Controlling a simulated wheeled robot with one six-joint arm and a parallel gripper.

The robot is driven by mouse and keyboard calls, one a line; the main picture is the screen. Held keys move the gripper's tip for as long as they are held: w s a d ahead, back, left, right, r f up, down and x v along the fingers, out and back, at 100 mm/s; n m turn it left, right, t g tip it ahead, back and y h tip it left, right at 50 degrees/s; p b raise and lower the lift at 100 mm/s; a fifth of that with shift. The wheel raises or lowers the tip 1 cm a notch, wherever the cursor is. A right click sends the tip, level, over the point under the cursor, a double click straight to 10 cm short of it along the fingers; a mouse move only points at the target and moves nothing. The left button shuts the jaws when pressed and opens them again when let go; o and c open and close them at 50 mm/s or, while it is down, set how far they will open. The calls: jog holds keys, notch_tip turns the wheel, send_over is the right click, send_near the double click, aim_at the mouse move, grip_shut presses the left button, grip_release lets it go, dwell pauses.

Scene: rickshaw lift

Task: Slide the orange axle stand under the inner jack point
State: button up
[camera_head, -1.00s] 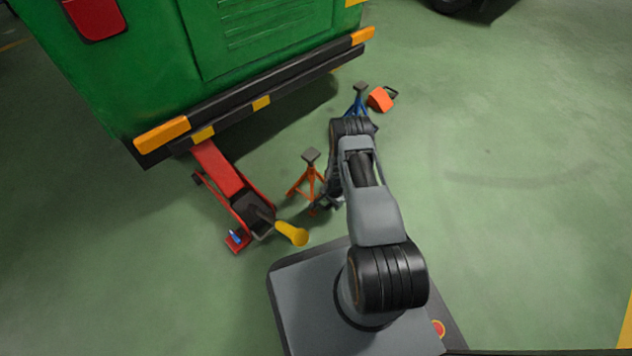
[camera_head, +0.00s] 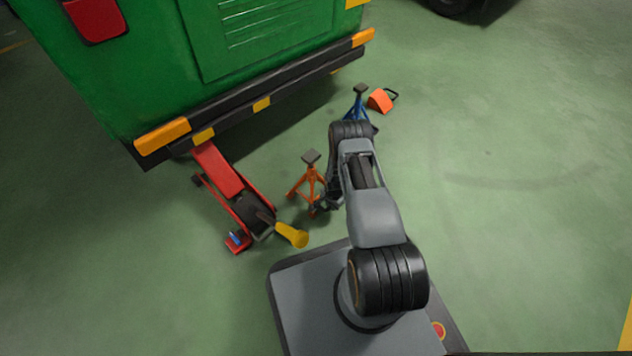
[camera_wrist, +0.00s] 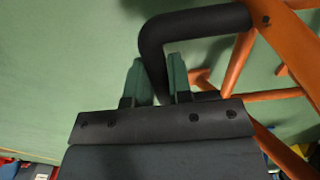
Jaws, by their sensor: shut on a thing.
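The orange axle stand (camera_head: 309,184) stands upright on the floor with a dark flat top, to the right of the red jack. In the wrist view its orange legs (camera_wrist: 238,62) fill the right side, and a black bent handle (camera_wrist: 200,24) comes off them. My gripper (camera_wrist: 158,76) is shut on this handle, with a green-padded finger on either side of it. In the head view my arm hides most of the gripper, low beside the stand. The green rickshaw (camera_head: 170,70) is up and left of the stand. Its inner jack point is hidden beneath the body.
A red floor jack (camera_head: 222,172) with a yellow handle end (camera_head: 292,235) reaches under the black bumper (camera_head: 235,108). A blue axle stand (camera_head: 358,103) and an orange wedge (camera_head: 380,100) stand beyond my arm. The floor between the orange stand and bumper is clear.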

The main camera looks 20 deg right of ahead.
grip_shut()
jog(key=shift+w+a, duration=0.3)
jog(key=shift+w, duration=0.55)
jog(key=shift+w+a+r, duration=0.1)
jog(key=shift+w+a, duration=0.65)
jog(key=shift+w, duration=0.8)
jog(key=shift+w+a+f, duration=0.1)
jog(key=shift+w+a, duration=0.6)
jog(key=shift+w, duration=0.85)
jog(key=shift+w+a+r, duration=0.1)
jog(key=shift+w+a, duration=0.65)
jog(key=shift+w, duration=0.9)
jog(key=shift+w+a, duration=0.3)
jog(key=shift+w, duration=0.3)
jog(key=shift+w+a, duration=0.35)
jog(key=shift+w, duration=0.3)
jog(key=shift+w+a, duration=0.3)
jog(key=shift+w, duration=0.3)
jog(key=shift+o, duration=2.4)
grip_release()
jog(key=o, duration=0.4)
jog(key=shift+s, duration=0.1)
